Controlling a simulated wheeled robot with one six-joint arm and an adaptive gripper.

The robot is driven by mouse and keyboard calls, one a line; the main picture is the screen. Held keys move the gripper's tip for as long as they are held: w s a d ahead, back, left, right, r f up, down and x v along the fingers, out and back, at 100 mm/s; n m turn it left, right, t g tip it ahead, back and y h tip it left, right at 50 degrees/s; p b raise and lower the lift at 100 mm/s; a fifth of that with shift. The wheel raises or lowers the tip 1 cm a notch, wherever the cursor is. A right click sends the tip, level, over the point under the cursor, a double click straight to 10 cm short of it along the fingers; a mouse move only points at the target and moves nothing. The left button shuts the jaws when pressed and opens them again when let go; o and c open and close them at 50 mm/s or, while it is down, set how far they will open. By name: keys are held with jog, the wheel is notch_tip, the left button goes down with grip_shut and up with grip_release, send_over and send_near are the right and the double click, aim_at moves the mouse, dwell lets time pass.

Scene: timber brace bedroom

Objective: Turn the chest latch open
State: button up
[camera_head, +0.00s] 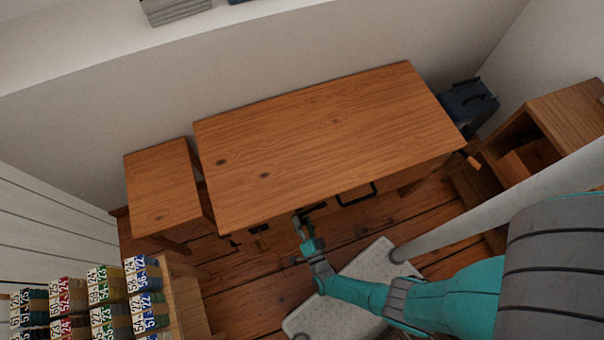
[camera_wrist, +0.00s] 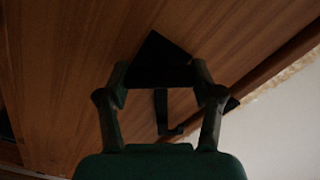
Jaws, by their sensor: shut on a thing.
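The wooden chest (camera_head: 330,140) has a broad, flat brown top and fills the middle of the head view. My gripper (camera_head: 305,222) is low at its front edge. In the wrist view, my gripper (camera_wrist: 160,75) has its two fingers on either side of the black latch (camera_wrist: 160,62), and it is shut on it. The latch shows as a dark angular plate against the wood, with a thin black bar below it. The wrist view is dark, so the exact contact and the latch's turn are hard to tell. In the head view the latch is mostly hidden by my gripper and the chest edge.
A black handle (camera_head: 357,195) sticks out at the chest front, right of my gripper. A small wooden table (camera_head: 162,190) stands left. A wooden cabinet (camera_head: 560,115) and a dark blue case (camera_head: 468,103) are right. Numbered boxes (camera_head: 100,295) stand at lower left.

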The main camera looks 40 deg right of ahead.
jog(key=m, duration=0.3)
jog(key=shift+f+m, duration=0.1)
jog(key=shift+m, duration=0.2)
jog(key=shift+f+m, duration=0.1)
jog(key=shift+m, duration=1.7)
jog(key=o, duration=1.7)
jog(key=shift+s, duration=0.1)
jog(key=v, duration=0.7)
